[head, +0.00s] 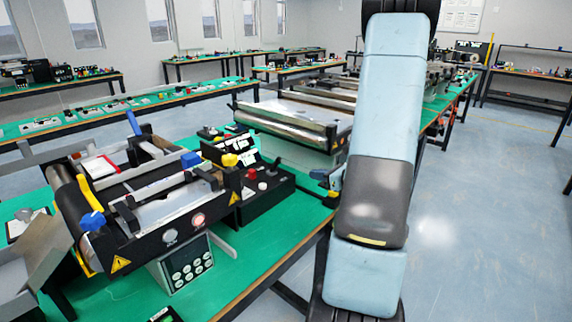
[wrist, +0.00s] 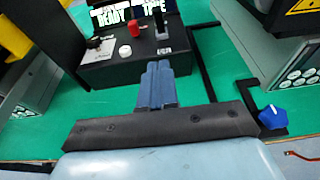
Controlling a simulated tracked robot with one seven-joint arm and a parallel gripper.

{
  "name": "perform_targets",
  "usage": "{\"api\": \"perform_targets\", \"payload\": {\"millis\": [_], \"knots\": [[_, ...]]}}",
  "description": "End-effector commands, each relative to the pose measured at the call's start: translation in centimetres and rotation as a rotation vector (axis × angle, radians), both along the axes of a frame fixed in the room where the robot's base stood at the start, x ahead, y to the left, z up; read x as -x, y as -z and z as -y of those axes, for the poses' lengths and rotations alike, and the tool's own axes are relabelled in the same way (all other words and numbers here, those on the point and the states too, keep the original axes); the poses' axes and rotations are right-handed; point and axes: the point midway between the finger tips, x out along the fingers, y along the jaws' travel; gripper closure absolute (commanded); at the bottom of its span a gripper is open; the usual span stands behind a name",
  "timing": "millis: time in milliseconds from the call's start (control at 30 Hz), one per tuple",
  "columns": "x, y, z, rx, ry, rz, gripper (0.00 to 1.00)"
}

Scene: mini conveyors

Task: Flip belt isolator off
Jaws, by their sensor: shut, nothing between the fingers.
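A black control box (wrist: 125,72) stands on the green bench top in the wrist view. On it are a red button (wrist: 135,29), a white knob (wrist: 125,51) and an upright dark lever (wrist: 161,22) that may be the belt isolator; its on or off position cannot be told. The same box (head: 262,203) shows in the head view, with the red button (head: 252,174). My gripper (wrist: 158,66) is shut and empty, its blue-grey fingers pointing at the box's near side. I cannot tell whether they touch it. The gripper is not visible in the head view.
In the head view, a mini conveyor (head: 165,208) with blue and yellow parts stands left of the box. A silver-topped conveyor (head: 290,118) is behind. In the wrist view, a blue knob (wrist: 273,117) on a black bracket is right of my gripper.

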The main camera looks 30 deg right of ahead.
Motion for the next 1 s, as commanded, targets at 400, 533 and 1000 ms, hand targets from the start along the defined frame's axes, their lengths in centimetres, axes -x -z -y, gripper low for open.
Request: {"api": "perform_targets", "payload": {"millis": [400, 533, 1000], "knots": [[-2.9, 0.8, -1.4, 0.001, -0.009, 0.000, 1.00], [-5.0, 1.4, -2.2, 0.001, -0.009, 0.000, 1.00], [-11.4, 1.2, -4.4, 0.004, -0.008, 0.001, 1.00]]}}
